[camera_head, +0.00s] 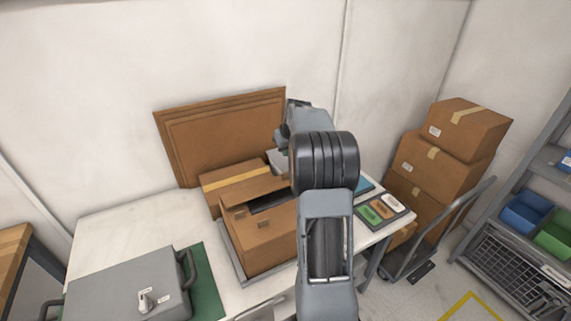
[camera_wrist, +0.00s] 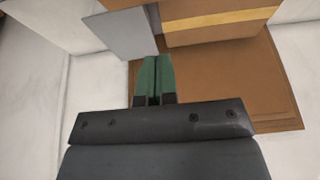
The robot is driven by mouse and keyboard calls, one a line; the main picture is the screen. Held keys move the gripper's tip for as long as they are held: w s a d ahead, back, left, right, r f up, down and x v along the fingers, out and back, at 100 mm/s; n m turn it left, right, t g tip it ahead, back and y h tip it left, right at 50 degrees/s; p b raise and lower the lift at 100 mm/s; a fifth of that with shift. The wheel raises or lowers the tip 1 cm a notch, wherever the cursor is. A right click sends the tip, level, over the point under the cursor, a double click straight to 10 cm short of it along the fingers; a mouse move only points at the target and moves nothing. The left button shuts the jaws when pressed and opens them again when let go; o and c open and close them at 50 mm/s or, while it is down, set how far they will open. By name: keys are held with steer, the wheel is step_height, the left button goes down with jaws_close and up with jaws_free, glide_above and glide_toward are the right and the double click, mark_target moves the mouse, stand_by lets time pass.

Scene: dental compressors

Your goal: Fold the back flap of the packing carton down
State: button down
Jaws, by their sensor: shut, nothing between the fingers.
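The packing carton (camera_head: 265,243) stands on the white table in the head view, with a dark opening in its top. A brown flap (camera_head: 256,190) slants up at the back of that opening. My arm covers the carton's right side. My gripper (camera_wrist: 156,60) shows in the wrist view with its two green fingers together and nothing between them.
A taped box (camera_head: 226,181) stands behind the carton; it also shows in the wrist view (camera_wrist: 215,22). Flat cardboard sheets (camera_head: 225,130) lean on the wall. A grey case (camera_head: 125,288) lies at front left. A tray of coloured cards (camera_head: 383,210) is right of my arm. Boxes (camera_head: 440,165) are stacked on a trolley.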

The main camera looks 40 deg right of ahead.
step_height(320, 180, down, 5)
steer(key=shift+w+r+p, duration=0.1)
steer(key=shift+p, duration=0.4)
steer(key=shift+s+a+f, duration=0.1)
steer(key=shift+s+f, duration=0.25)
steer(key=shift+f, duration=0.5)
